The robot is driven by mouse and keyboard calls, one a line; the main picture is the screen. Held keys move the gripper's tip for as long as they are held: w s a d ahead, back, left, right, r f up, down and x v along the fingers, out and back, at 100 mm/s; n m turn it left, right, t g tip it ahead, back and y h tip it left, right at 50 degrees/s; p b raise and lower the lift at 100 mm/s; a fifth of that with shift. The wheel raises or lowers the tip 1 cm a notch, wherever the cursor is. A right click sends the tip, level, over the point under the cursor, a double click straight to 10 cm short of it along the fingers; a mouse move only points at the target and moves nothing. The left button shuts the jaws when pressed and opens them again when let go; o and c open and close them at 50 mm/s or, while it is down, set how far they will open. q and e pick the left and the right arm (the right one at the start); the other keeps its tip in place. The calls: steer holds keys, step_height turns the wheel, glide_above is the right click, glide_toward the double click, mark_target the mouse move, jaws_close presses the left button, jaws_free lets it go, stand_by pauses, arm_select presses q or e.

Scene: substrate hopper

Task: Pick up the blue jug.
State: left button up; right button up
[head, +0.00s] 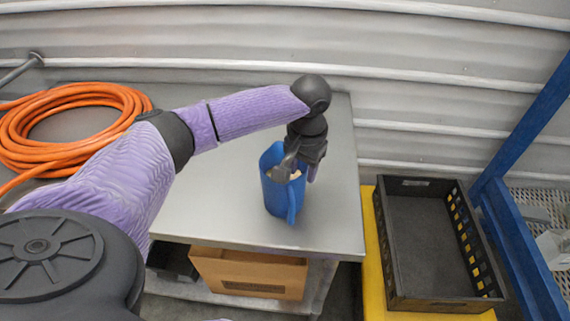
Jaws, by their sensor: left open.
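The blue jug (276,197) stands upright on the grey metal table (205,205), close to its front right part. Its handle points toward the front edge. Something pale shows inside its mouth. My left gripper (298,172) is open, pointing down over the jug's rim from above. One finger overlaps the jug's mouth and the other shows by its right side. I cannot tell whether the fingers touch the jug. My right gripper is not in view.
A black crate (395,245) sits on a yellow surface (372,270) to the right, beside a blue frame (520,240). A cardboard box (250,270) is under the table. The table behind the jug is clear.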

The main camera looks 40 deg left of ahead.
arm_select(q)
steer(key=b, duration=0.1)
glide_above(300, 201)
step_height(300, 201, down, 5)
steer(key=shift+r, duration=0.1)
jaws_close()
stand_by(1.2)
